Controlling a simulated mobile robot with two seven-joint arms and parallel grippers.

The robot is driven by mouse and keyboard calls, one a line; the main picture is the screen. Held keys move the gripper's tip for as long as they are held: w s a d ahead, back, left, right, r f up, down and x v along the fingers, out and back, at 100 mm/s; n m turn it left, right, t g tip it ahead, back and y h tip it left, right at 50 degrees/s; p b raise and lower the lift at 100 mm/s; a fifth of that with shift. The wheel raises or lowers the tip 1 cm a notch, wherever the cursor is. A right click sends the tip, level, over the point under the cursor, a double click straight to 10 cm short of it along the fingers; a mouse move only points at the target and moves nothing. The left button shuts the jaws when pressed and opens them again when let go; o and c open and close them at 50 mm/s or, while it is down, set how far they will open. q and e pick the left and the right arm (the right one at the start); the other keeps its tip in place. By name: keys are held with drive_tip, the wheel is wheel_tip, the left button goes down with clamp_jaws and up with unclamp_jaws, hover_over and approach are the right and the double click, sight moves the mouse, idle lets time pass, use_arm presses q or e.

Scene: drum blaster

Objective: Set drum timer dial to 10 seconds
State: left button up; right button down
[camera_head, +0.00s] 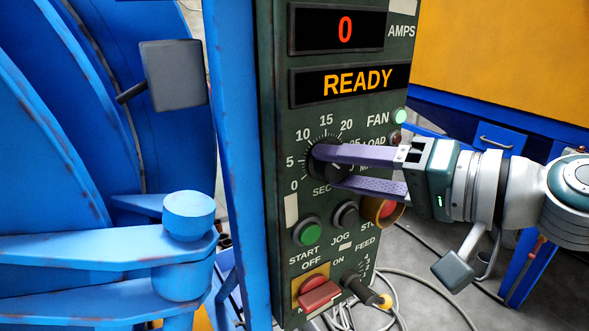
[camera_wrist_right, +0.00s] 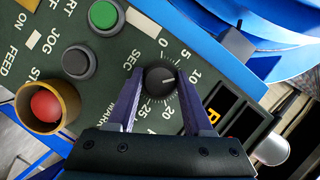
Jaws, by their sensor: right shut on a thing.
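The timer dial is a round black knob on the dark green control panel, between the purple fingers of my right gripper (camera_head: 326,168). In the head view the fingers partly cover the dial (camera_head: 334,171) and its scale. The right wrist view shows the dial (camera_wrist_right: 158,83) with the right gripper (camera_wrist_right: 160,72) closed on it, one finger on each side. The white line on the knob points toward about the 10 mark. The scale runs from 0 through 5, 10, 15, 20 and 25. My left gripper is not in view.
The upper display (camera_head: 345,29) reads 0 and the lower one (camera_head: 349,82) reads READY. A green start button (camera_head: 308,233), a black jog button (camera_head: 345,214) and a red stop button (camera_head: 387,209) sit below the dial. A red switch (camera_head: 318,294) is lower. Blue machine parts stand left.

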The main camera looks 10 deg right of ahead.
drive_tip(key=shift+m+y+b, duration=0.3)
drive_tip(key=shift+m+b, duration=0.3)
drive_tip(key=shift+m, duration=0.1)
drive_tip(key=shift+c, duration=1.6)
unclamp_jaws()
drive_tip(key=v, duration=1)
